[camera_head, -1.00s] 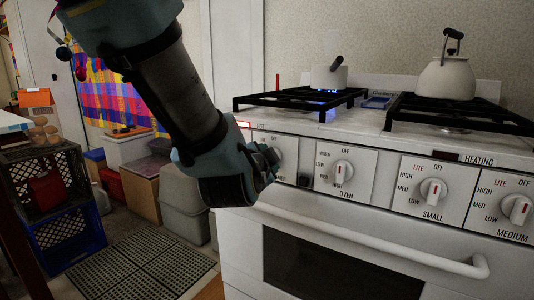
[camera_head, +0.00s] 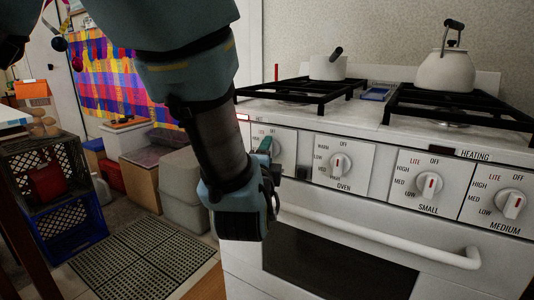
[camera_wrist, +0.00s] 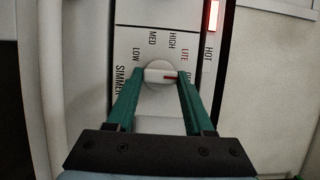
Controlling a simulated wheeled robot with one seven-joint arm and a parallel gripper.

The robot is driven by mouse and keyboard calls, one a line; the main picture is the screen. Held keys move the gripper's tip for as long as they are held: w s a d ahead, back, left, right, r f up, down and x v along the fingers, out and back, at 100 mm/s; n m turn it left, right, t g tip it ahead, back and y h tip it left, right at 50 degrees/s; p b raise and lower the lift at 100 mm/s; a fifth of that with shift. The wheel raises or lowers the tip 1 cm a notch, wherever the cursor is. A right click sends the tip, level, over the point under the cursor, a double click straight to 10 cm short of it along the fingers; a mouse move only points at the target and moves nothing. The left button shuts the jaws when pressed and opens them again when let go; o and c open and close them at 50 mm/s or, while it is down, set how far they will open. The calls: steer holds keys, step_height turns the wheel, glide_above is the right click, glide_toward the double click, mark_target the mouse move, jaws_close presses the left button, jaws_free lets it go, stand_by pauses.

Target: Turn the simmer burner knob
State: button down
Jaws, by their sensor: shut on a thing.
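The simmer knob (camera_wrist: 157,71) is a pale round knob with a red mark, on a white panel lettered SIMMER, LOW, MED, HIGH and LITE. The red mark points right in the wrist view, towards the partly hidden OFF lettering. My gripper (camera_wrist: 157,76) has its two green fingers on either side of the knob, shut on it. In the head view my gripper (camera_head: 268,147) is at the leftmost panel of the stove (camera_head: 355,125), and my arm hides the knob there.
The oven (camera_head: 341,164), small (camera_head: 429,185) and medium (camera_head: 511,204) knobs are to the right. A white pot (camera_head: 326,68) and a kettle (camera_head: 446,71) stand on the black grates. The oven handle (camera_head: 380,235) juts out below. A red indicator light (camera_wrist: 212,18) is lit beside the panel.

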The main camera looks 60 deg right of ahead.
stand_by(0.4)
steer(key=shift+c, duration=1.4)
jaws_free()
steer(key=v, duration=1)
steer(key=shift+s+a, duration=0.15)
steer(key=shift+a, duration=0.25)
